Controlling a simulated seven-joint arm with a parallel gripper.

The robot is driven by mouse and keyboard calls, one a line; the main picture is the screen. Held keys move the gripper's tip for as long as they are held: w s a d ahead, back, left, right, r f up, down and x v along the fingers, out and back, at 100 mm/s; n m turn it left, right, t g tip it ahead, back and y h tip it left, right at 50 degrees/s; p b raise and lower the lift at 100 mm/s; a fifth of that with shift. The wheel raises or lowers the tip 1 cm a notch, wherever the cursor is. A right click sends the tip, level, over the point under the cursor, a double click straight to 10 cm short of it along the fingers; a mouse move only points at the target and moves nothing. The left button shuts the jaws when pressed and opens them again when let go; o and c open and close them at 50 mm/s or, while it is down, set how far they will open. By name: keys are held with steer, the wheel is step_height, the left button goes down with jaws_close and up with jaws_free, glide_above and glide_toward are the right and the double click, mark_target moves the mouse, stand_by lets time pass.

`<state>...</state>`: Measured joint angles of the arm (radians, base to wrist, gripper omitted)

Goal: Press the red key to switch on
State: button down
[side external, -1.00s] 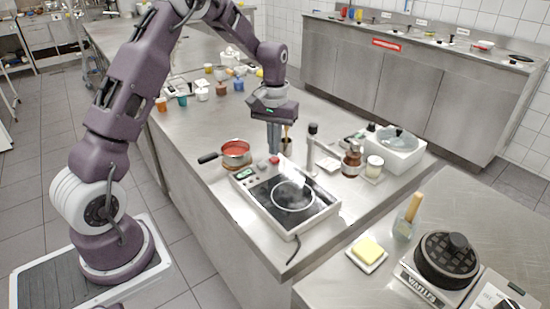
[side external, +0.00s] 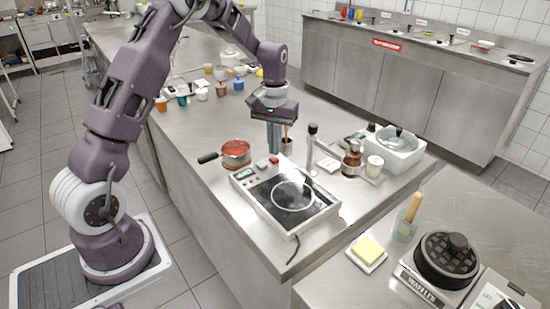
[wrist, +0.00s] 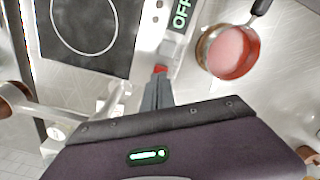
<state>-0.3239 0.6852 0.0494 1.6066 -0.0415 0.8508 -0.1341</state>
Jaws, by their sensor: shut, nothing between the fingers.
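The red key (side external: 273,160) is on the control strip of a white-framed hot plate (side external: 327,211) with a black glass top. The key also shows in the wrist view (wrist: 160,69), right at the fingertips. A display (wrist: 180,14) on the same strip reads "OFF"; it is small and greenish in the side view (side external: 244,173). My gripper (side external: 274,151) points down with its fingers together and empty, close to the key. In the wrist view the fingertips (wrist: 158,80) partly cover the key's near edge. I cannot tell whether they touch it.
A pan of red contents (side external: 236,150) stands left of the hot plate. A pepper-mill-like bottle (side external: 312,145), a brown jar (side external: 351,161) and a white-filled glass (side external: 374,167) stand to the right. A holder with a wooden handle (side external: 287,144) is close behind my fingers.

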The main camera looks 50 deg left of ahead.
steer(key=shift+f, duration=0.95)
stand_by(0.4)
steer(key=shift+r, duration=3.5)
steer(key=shift+r, duration=0.1)
step_height(320, 180, up, 5)
glide_above(275, 159)
steer(key=s+d, duration=0.2)
steer(key=d, duration=0.1)
steer(key=s+d+r+m+t, duration=0.3)
steer(key=s+d+r, duration=0.35)
steer(key=s, duration=0.25)
steer(key=s+d+m+t, duration=0.1)
steer(key=s+d, duration=0.1)
steer(key=s, duration=0.6)
steer(key=s+d+m+t, duration=0.1)
steer(key=s+d+m, duration=0.1)
steer(key=s, duration=0.7)
steer(key=shift+d+r+t, duration=0.2)
steer(key=shift+d+t, duration=0.1)
steer(key=shift+d, duration=0.55)
